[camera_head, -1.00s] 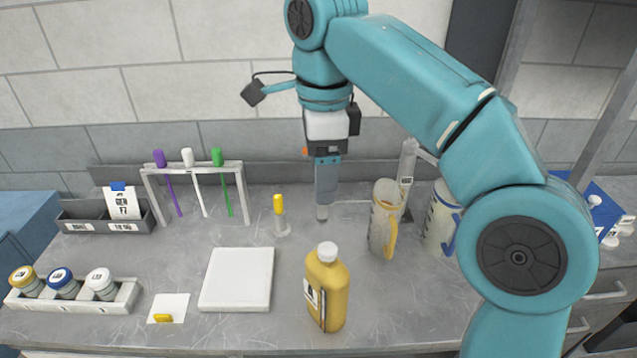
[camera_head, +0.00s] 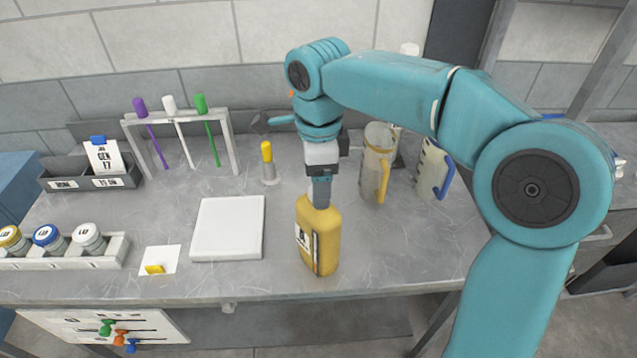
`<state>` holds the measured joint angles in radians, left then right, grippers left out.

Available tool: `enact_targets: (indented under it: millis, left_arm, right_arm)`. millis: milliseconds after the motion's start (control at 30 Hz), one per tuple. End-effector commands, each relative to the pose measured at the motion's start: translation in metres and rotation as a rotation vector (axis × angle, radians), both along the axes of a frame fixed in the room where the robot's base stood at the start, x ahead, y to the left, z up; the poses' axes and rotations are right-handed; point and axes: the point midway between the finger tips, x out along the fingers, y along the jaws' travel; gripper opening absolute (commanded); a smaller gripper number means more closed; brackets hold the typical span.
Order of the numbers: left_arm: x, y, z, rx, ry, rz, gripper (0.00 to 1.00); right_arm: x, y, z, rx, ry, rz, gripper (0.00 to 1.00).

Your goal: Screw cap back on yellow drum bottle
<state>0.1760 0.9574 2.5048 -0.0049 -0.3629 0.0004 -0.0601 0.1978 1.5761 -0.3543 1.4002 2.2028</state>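The yellow drum bottle (camera_head: 319,240) stands upright on the grey bench near its front edge, with a label on its left side. My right gripper (camera_head: 320,196) points straight down over the bottle's neck. Its fingers cover the bottle top, so the white cap is hidden. The fingers appear edge-on, and I cannot tell whether they are closed on the cap. My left gripper is not in view.
A white pad (camera_head: 228,228) lies left of the bottle. A yellow-handled tool (camera_head: 267,160) stands behind, and clear jugs (camera_head: 378,165) stand behind right. A rack (camera_head: 180,140) and a jar tray (camera_head: 75,255) are at left.

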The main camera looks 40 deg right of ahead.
Motion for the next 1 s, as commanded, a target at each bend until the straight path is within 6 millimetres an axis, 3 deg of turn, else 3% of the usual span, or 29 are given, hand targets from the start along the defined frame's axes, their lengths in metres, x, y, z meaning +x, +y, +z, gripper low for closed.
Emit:
enact_targets:
  millis: [133, 400, 433, 467, 600, 767, 1000]
  left_arm:
    - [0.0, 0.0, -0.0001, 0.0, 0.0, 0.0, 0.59]
    - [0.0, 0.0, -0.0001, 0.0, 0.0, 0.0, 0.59]
    - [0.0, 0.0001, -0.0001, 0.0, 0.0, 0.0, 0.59]
    - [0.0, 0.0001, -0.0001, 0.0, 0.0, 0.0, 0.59]
    - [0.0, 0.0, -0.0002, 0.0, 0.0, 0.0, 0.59]
    - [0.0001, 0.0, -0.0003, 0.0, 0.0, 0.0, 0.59]
    - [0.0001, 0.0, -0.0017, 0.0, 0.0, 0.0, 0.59]
  right_arm:
    - [-0.0005, 0.0009, -0.0101, 0.0, 0.001, 0.0, 0.71]
    - [-0.0004, 0.0008, -0.0118, 0.0, 0.0, 0.001, 0.71]
    - [-0.0004, 0.0008, -0.0118, 0.0, 0.0, 0.001, 0.68]
    - [-0.0004, 0.0008, -0.0117, 0.0, 0.0, 0.001, 0.58]
    - [-0.0003, 0.0008, -0.0116, 0.0, 0.0, 0.001, 0.12]
    - [-0.0002, 0.0008, -0.0118, 0.0, 0.0, -0.023, 0.12]
    - [-0.0002, 0.0009, -0.0124, 0.001, 0.0, -0.368, 0.12]
